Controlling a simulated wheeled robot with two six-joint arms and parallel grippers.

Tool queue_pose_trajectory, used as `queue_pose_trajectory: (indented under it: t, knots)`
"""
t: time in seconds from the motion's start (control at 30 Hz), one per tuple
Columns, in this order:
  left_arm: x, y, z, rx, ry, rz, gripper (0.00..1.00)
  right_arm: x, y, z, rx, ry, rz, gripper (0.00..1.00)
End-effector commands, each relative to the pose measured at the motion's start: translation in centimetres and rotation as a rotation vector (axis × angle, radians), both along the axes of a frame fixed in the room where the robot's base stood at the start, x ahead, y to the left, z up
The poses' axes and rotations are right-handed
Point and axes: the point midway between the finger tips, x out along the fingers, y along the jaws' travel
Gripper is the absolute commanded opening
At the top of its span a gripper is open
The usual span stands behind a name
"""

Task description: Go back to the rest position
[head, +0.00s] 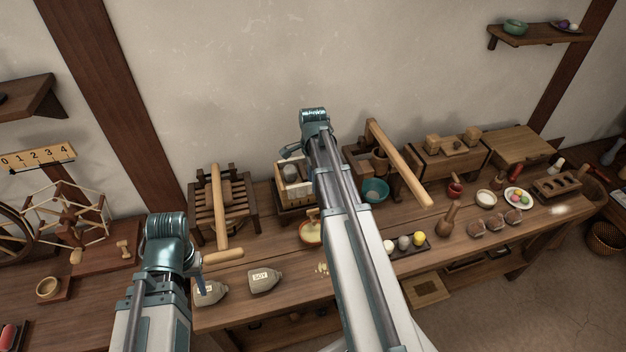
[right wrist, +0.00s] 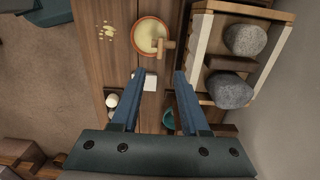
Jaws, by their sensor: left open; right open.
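My left gripper (head: 198,282) shows only in part beside its wrist at the lower left of the head view, close to a grey labelled sack (head: 211,292); it is open. My right arm reaches up across the middle of the head view, and its gripper is mostly hidden there behind the wrist. In the right wrist view my right gripper (right wrist: 157,74) is open, its two blue fingers apart above the bench with nothing held. A small white card lies on the bench beyond and between them. A bowl with a wooden handle (right wrist: 150,36) lies past the fingertips.
A wooden frame with grey stones (right wrist: 248,40) stands right of the right fingers. A teal bowl (head: 375,190), a slatted press (head: 222,200), a second sack (head: 264,281) and an egg tray (head: 408,246) stand on the bench. The wall above is clear between the shelves.

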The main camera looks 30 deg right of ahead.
Motion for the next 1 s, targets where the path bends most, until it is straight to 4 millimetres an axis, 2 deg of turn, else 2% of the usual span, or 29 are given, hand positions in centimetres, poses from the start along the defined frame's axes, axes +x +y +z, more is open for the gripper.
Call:
queue_pose_trajectory:
  t: [0.27, 0.37, 0.47, 0.57, 0.6, 0.7, 0.83, 0.9, 1.0]
  knots:
    - [0.0, 0.0, 0.0, 0.0, 0.0, 0.0, 0.5, 0.0, 0.0, 0.0, 0.0, 0.0, 0.002, 0.45]
    - [0.0, 0.0, 0.0, 0.0, 0.0, 0.0, 0.5, -0.3, 1.4, 0.0, -0.001, 0.002, 0.062, 0.45]
    - [0.0, 0.0, 0.0, 0.0, 0.0, 0.0, 0.5, -1.3, 5.3, 0.0, -0.006, 0.011, 0.26, 0.45]
    - [0.0, 0.0, 0.0, 0.0, 0.0, 0.0, 0.5, -3.2, 11.1, 0.0, -0.016, 0.025, 0.581, 0.45]
    - [0.0, 0.0, 0.0, 0.0, 0.0, 0.0, 0.5, -4.2, 13.5, 0.0, -0.02, 0.032, 0.727, 0.45]
    - [0.0, 0.0, 0.0, 0.0, 0.0, 0.0, 0.5, -7.0, 18.9, 0.0, -0.027, 0.052, 1.09, 0.45]
    - [0.0, 0.0, 0.0, 0.0, 0.0, 0.0, 0.5, -10.8, 24.2, 0.1, -0.034, 0.081, 1.518, 0.45]
    - [0.0, 0.0, 0.0, 0.0, 0.0, 0.0, 0.5, -12.6, 26.3, 0.1, -0.036, 0.093, 1.711, 0.45]
    - [0.0, 0.0, 0.0, 0.0, 0.0, 0.0, 0.5, -14.7, 28.4, 0.1, -0.038, 0.11, 1.926, 0.45]
